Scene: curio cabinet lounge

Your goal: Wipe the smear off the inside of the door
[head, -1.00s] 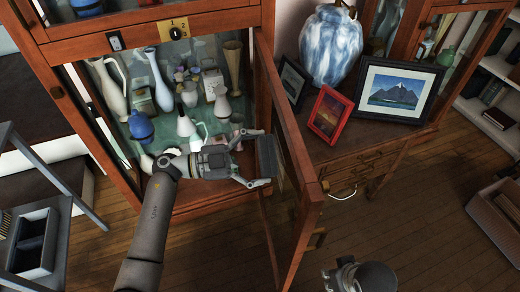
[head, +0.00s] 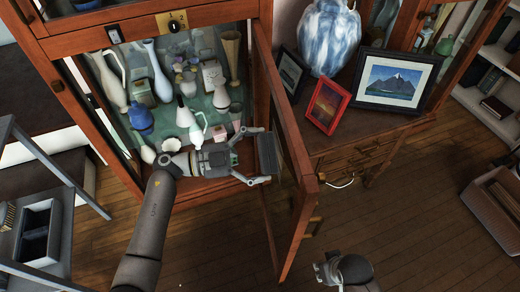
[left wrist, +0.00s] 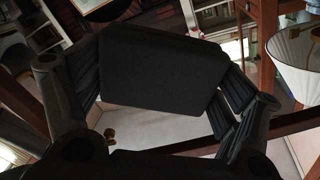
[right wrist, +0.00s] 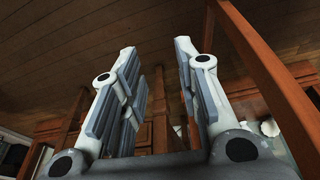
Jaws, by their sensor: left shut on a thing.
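The cabinet door (head: 309,188) stands swung open, its wooden frame around a pane. My left gripper (head: 265,157) is shut on a dark block-like pad (head: 268,155), held on the inner side of the door close to the pane. I cannot tell whether the pad touches it. In the left wrist view the pad (left wrist: 160,72) fills the space between the fingers. No smear can be made out; the pad and door frame hide part of the pane. My right gripper (right wrist: 157,55) is open and empty in the right wrist view, and low outside the door in the head view.
The cabinet shelf beside my left gripper is crowded with vases, including a blue one (head: 140,118) and a white one (head: 188,118). Right of the door, a side cabinet holds a large blue-white vase (head: 332,38) and a red picture frame (head: 327,105).

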